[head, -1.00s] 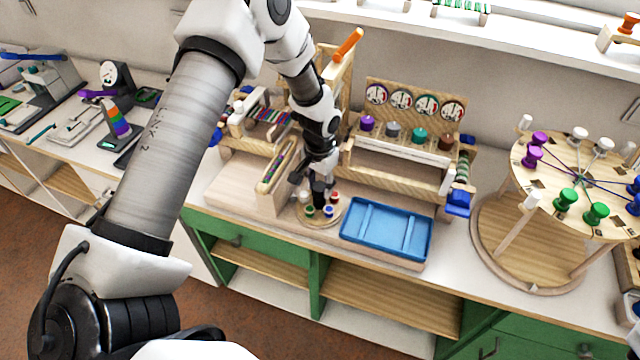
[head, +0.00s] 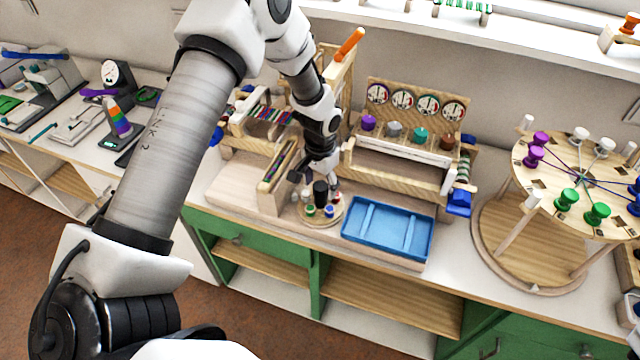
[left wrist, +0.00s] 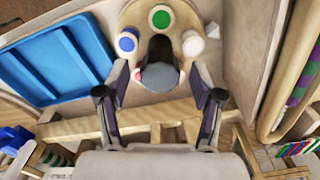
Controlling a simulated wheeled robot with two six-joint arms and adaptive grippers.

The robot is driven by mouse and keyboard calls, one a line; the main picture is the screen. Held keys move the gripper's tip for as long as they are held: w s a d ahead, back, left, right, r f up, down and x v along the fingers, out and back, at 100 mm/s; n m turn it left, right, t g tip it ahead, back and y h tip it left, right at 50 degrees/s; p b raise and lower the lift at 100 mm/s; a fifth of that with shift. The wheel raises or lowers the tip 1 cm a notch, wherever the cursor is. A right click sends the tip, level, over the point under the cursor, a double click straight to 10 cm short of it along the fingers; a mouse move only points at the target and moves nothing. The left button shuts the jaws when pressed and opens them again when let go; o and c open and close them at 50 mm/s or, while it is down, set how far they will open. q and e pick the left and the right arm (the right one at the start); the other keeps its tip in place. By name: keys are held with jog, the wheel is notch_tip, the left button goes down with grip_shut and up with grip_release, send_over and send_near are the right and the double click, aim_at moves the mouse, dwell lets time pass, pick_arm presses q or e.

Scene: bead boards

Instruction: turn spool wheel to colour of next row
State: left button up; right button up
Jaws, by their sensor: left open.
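The spool wheel (head: 321,222) is a small round wooden disc beside the blue tray, with small coloured spools around a black central knob (head: 320,191). In the left wrist view the knob (left wrist: 160,68) stands in the middle, with a blue spool (left wrist: 127,41) at left, a green spool (left wrist: 160,17) at top and a white spool (left wrist: 192,43) at right. My left gripper (head: 317,175) is just above and behind the knob. In the left wrist view its open fingers (left wrist: 159,82) are on either side of the knob, with gaps showing. My right gripper is not in view.
The blue tray (head: 364,240) is close on the right. A narrow wooden holder (head: 268,201) stands close on the left. Behind is a wooden rack (head: 377,97) with dials and coloured spools. A round peg board (head: 540,180) stands farther right.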

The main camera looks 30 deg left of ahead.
pick_arm(q)
notch_tip(320, 180, up, 12)
dwell(0.3)
jog(key=shift+f, duration=0.1)
